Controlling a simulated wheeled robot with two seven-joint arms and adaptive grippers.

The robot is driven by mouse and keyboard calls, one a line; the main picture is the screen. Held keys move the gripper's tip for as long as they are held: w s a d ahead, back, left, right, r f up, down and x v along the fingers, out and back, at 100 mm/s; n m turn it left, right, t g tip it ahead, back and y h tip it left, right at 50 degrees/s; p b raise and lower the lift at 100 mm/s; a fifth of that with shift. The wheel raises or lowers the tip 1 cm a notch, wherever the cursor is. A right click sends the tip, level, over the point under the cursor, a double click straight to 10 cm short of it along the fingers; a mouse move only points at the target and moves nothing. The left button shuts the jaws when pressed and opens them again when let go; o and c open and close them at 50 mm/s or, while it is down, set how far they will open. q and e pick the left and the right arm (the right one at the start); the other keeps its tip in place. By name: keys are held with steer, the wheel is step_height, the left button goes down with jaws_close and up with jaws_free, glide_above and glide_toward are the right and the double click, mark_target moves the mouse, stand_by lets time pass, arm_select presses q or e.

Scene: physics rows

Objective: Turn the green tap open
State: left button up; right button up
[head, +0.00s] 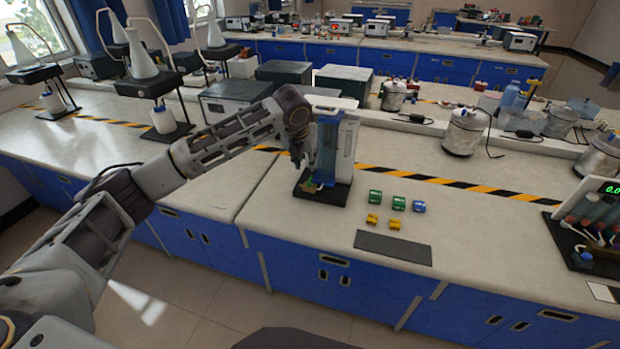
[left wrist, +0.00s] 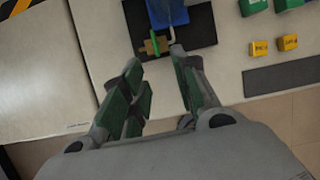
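The tap is a small brass fitting with a green handle, low on the front of a blue and white apparatus (head: 338,150) on a black base. In the head view the tap (head: 310,184) is small and partly below my left gripper (head: 298,160). In the left wrist view the tap (left wrist: 152,46) lies just beyond my left gripper (left wrist: 156,62), slightly left of the middle of the gap. The fingers are apart, with nothing visibly held between them. I cannot tell whether a finger touches the handle. My right gripper is not in view.
Green and blue blocks (head: 375,196) and yellow blocks (head: 373,219) sit right of the black base. A dark mat (head: 393,248) lies near the bench's front edge. A grey-green box (head: 240,98) stands behind my left arm.

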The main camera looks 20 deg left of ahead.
arm_select(q)
steer(key=shift+w+a+r+m, duration=0.15)
steer(key=shift+a+r+m, duration=0.15)
steer(key=shift+a+r, duration=0.15)
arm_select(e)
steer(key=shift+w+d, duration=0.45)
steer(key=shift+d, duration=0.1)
arm_select(q)
steer(key=shift+d, duration=0.1)
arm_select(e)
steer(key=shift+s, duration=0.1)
